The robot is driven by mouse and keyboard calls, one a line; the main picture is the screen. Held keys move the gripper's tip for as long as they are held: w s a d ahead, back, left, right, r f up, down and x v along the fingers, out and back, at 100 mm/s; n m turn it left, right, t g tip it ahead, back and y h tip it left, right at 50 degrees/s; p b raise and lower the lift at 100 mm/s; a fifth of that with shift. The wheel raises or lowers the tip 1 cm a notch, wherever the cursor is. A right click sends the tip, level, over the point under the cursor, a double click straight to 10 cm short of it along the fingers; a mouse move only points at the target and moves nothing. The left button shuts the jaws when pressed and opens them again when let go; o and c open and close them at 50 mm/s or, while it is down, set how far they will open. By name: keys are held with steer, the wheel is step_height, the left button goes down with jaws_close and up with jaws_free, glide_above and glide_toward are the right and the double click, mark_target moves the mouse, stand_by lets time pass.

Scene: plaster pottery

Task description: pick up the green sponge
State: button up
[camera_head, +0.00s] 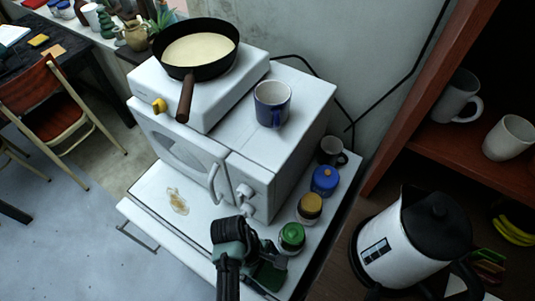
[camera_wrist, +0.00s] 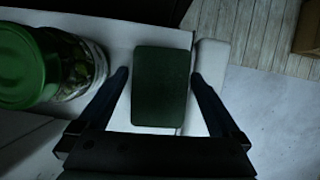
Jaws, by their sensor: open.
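The green sponge (camera_wrist: 161,88) lies flat on the white surface in the wrist view. It is a dark green rounded rectangle. My gripper (camera_wrist: 159,78) is open, with one finger on each side of the sponge; I cannot tell whether they touch it. In the head view my gripper (camera_head: 270,258) reaches down at the front of the white cabinet top, and the sponge (camera_head: 268,277) shows partly beneath it.
A jar with a green lid (camera_head: 291,237) stands close to my gripper, and it is at the left in the wrist view (camera_wrist: 50,65). Jars with yellow (camera_head: 310,207) and blue lids (camera_head: 325,180) stand behind it. A white microwave (camera_head: 222,165) is behind, and a kettle (camera_head: 395,240) is at right.

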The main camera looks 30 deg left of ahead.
steer(key=shift+d+f, duration=0.1)
steer(key=shift+f, duration=0.15)
steer(key=c, duration=0.9)
steer(key=shift+c, duration=0.2)
steer(key=shift+r, duration=0.2)
